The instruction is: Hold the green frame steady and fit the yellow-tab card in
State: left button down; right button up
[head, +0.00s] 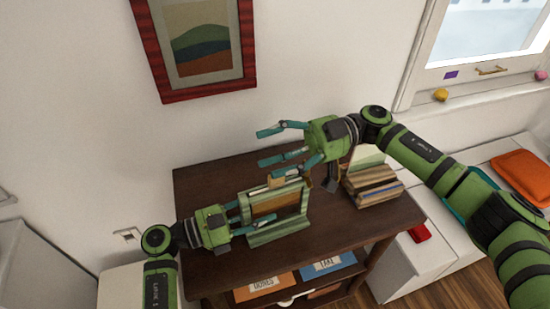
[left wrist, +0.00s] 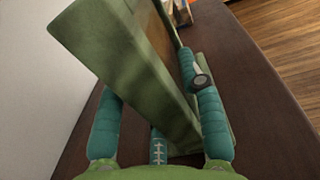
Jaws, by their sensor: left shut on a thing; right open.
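The green frame (head: 272,235) stands on the dark wooden table, with a brown panel showing in its opening. My left gripper (head: 236,216) is shut on its left side. In the left wrist view the frame's green edge (left wrist: 118,50) runs between the teal fingers of my left gripper (left wrist: 158,100). My right gripper (head: 265,148) is open and empty, above the table's back edge and higher than the frame. A small tan piece (head: 277,181) shows at the frame's top; I cannot tell what it is. I cannot make out the yellow-tab card for certain.
A stack of books (head: 373,186) lies to the right of the frame, with a pale card-like sheet (head: 368,156) behind it. The table (head: 345,228) is clear in front. Labelled orange (head: 262,286) and blue (head: 327,266) bins sit on the shelf below. A red-framed picture (head: 197,45) hangs above.

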jog(key=shift+r, duration=2.05)
pick_arm(q)
jog(key=c, duration=0.7)
grip_release()
